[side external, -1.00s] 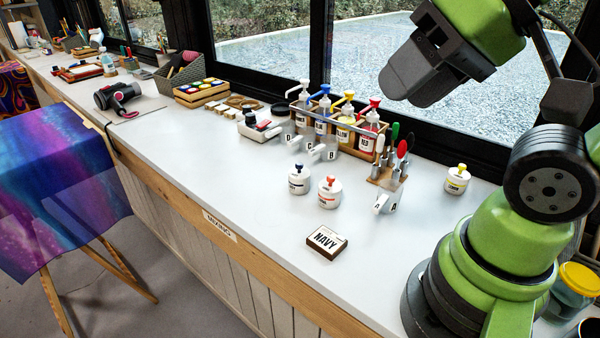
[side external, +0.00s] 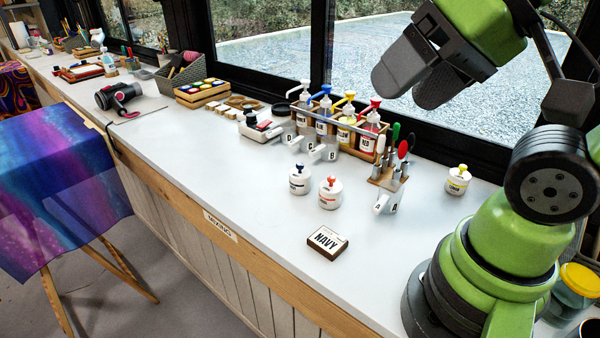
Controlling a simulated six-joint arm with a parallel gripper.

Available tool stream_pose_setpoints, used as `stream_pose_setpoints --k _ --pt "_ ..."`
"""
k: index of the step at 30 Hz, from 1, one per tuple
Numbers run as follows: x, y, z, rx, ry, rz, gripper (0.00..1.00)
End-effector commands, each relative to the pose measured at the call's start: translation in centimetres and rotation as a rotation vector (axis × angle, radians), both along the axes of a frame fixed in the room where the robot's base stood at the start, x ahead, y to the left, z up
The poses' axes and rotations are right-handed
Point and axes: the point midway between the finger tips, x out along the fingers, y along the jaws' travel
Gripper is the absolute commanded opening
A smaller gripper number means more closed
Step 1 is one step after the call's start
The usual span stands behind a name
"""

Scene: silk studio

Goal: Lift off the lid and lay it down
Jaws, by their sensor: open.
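Three small white jars with knobbed lids stand on the white counter (side external: 240,205). The blue-knobbed jar (side external: 299,182) and the red-knobbed jar (side external: 330,193) stand side by side near the middle. The yellow-knobbed jar (side external: 458,181) stands apart at the right, near my base. All three lids sit on their jars. A block marked NAVY (side external: 327,242) lies near the front edge. My gripper (side external: 405,96) is open and empty, high above the counter at the upper right, in front of the window. It is apart from every jar.
A rack of pump bottles (side external: 340,130) stands behind the jars. A wooden holder with several upright tools (side external: 390,170) stands right of the rack, with a small white tagged piece (side external: 384,204) before it. The front left of the counter is clear.

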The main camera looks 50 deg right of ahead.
Motion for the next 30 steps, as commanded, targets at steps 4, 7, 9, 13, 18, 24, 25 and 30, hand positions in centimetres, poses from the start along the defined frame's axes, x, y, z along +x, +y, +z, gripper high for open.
stream_pose_setpoints --k 4,7,9,13,18,24,25,30 --pt "0.0 0.0 0.0 0.000 0.000 0.000 0.83" --pt "0.0 0.0 0.0 0.000 0.000 0.000 0.83" --pt "0.1 0.0 0.0 -0.001 0.001 0.000 0.83" --pt "1.2 -0.2 0.5 -0.008 0.029 -0.006 0.83" --pt "5.6 -1.3 1.1 -0.039 0.126 -0.027 0.83" --pt "12.3 -3.5 -0.2 -0.077 0.260 -0.053 0.83" --pt "13.3 -3.9 -0.6 -0.081 0.283 -0.058 0.83" --pt "18.4 -6.3 -4.4 -0.106 0.398 -0.077 0.83"
